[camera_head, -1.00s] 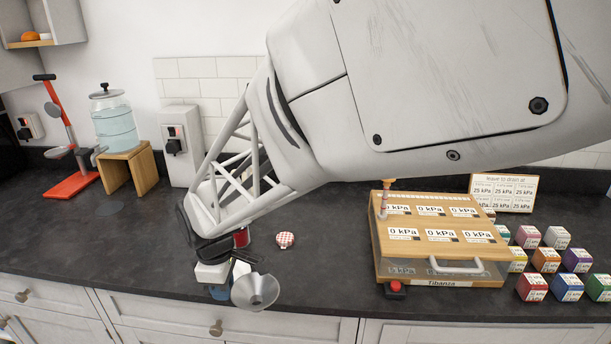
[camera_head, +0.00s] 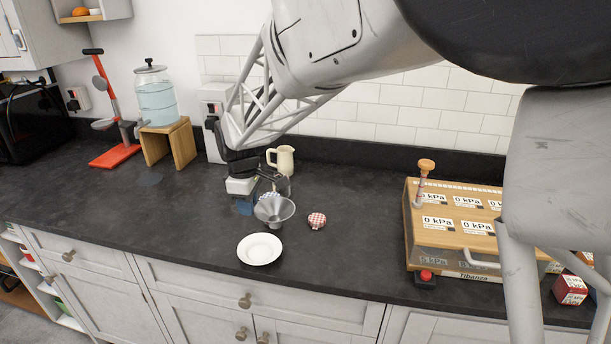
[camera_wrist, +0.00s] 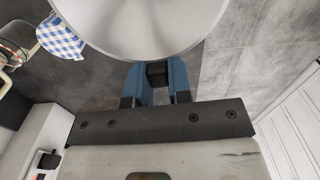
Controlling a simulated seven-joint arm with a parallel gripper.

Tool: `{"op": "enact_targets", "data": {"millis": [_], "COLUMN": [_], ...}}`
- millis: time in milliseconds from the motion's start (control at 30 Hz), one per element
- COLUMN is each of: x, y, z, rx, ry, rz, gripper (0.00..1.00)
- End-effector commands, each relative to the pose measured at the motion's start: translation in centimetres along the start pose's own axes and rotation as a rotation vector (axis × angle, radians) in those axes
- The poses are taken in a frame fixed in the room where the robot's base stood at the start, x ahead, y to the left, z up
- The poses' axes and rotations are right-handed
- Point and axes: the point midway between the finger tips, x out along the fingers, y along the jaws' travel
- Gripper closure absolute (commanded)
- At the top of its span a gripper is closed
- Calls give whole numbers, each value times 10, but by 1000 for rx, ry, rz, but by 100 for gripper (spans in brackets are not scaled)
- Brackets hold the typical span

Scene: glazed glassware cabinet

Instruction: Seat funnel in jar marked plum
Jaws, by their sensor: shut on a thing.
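The grey metal funnel (camera_head: 274,208) is wide-mouthed with a short spout pointing down. My gripper (camera_head: 255,206) is shut on the tab at its rim and holds it above the counter. In the wrist view the blue fingers (camera_wrist: 157,84) close on a dark tab, and the funnel's pale bowl (camera_wrist: 140,25) fills the top. A blue-checked cover (camera_wrist: 62,36) shows beside the bowl; it also shows behind the funnel in the head view (camera_head: 268,195). A glass vessel (camera_wrist: 14,42) is partly cut off at the left. No plum label is readable.
A white plate (camera_head: 260,249) lies just in front of the funnel. A red-checked lid (camera_head: 317,220) is to its right. A cream jug (camera_head: 284,158) stands behind. The wooden kPa case (camera_head: 455,228) is further right. Open counter lies between lid and case.

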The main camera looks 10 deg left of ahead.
Motion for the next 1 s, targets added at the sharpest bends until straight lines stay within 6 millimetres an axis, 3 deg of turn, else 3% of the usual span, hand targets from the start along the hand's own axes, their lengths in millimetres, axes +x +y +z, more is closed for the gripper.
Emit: {"op": "enact_targets", "data": {"millis": [1000], "x": [-26], "y": [193], "z": [-46], "rx": [2], "ry": [0], "rz": [0], "gripper": [100]}}
